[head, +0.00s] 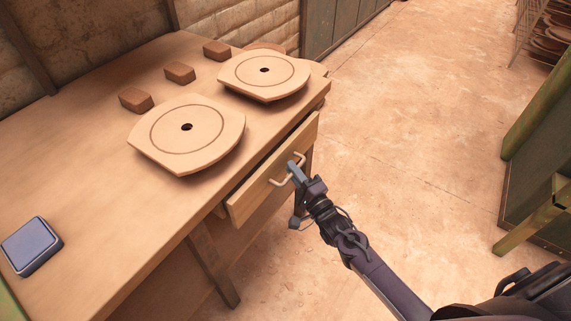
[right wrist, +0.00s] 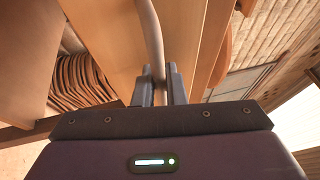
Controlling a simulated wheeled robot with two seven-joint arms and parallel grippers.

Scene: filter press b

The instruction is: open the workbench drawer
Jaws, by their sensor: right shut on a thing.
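The workbench (head: 85,205) is a wooden table at the left of the head view. Its drawer (head: 250,197) is below the top's right edge, and its front stands a little out from the bench. A pale bar handle (head: 277,183) is on the drawer front. My right gripper (head: 294,170) is at the handle, shut on it. In the right wrist view the handle (right wrist: 150,40) runs down between the two fingers (right wrist: 160,88). The drawer's inside is hidden in the head view. My left gripper is not in view.
Two pale plates with center holes (head: 187,127) (head: 264,70) lie on the bench, with small brown blocks (head: 180,73) behind them. A blue-grey square device (head: 32,246) sits at the front left. The floor (head: 410,130) right of the bench is open. A green-framed unit (head: 540,150) stands at far right.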

